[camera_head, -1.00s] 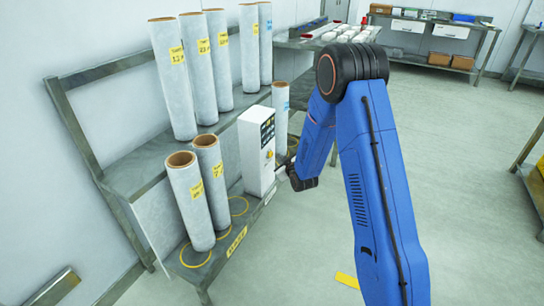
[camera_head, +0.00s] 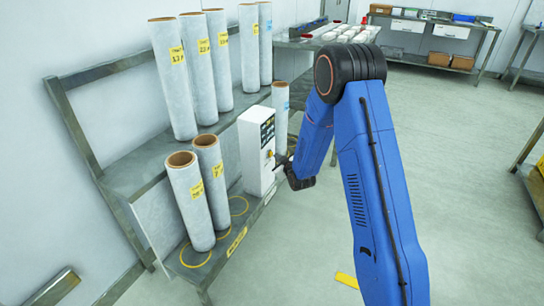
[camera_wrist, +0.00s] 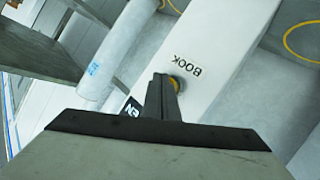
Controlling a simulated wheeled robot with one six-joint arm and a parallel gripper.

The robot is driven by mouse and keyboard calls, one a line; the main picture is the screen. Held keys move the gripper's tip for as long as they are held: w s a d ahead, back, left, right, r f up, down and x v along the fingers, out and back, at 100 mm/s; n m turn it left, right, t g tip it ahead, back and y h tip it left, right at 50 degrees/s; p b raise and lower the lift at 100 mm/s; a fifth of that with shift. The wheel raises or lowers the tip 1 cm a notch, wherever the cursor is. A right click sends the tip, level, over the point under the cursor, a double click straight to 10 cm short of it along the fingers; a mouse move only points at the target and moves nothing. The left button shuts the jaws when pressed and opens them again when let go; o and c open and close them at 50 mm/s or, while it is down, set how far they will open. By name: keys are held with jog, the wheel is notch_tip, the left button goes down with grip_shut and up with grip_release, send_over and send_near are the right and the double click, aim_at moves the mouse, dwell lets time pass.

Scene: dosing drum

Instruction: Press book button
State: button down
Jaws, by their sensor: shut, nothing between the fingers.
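The white control box (camera_head: 251,165) stands on the lower shelf among the rolls, with a dark panel on its upper front. In the wrist view its white face (camera_wrist: 215,48) carries the label BOOK (camera_wrist: 187,66). Beside the label is a round yellow button (camera_wrist: 177,83), partly hidden behind my fingertips. My gripper (camera_wrist: 163,80) is shut and empty, its tips at the button's edge in the picture. Whether they touch it I cannot tell. In the head view my gripper (camera_head: 279,158) is right in front of the box's face, small and partly dark.
Tall white rolls with yellow tags (camera_head: 173,85) stand on the upper shelf. Two shorter rolls (camera_head: 211,180) stand left of the box, and another roll (camera_head: 281,105) is behind it. Open floor (camera_head: 460,170) lies to the right.

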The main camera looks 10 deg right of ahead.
jog(key=shift+w+a, duration=0.3)
jog(key=shift+a, duration=0.1)
dwell(0.6)
jog(key=shift+s+d, duration=0.1)
jog(key=shift+d, duration=0.05)
jog(key=shift+s+d, duration=0.5)
jog(key=shift+d, duration=0.1)
jog(key=shift+d, duration=0.1)
dwell(0.3)
jog(key=s+d, duration=0.1)
jog(key=d, duration=0.1)
jog(key=s+d, duration=0.2)
dwell(0.4)
jog(key=shift+r, duration=0.1)
dwell(0.4)
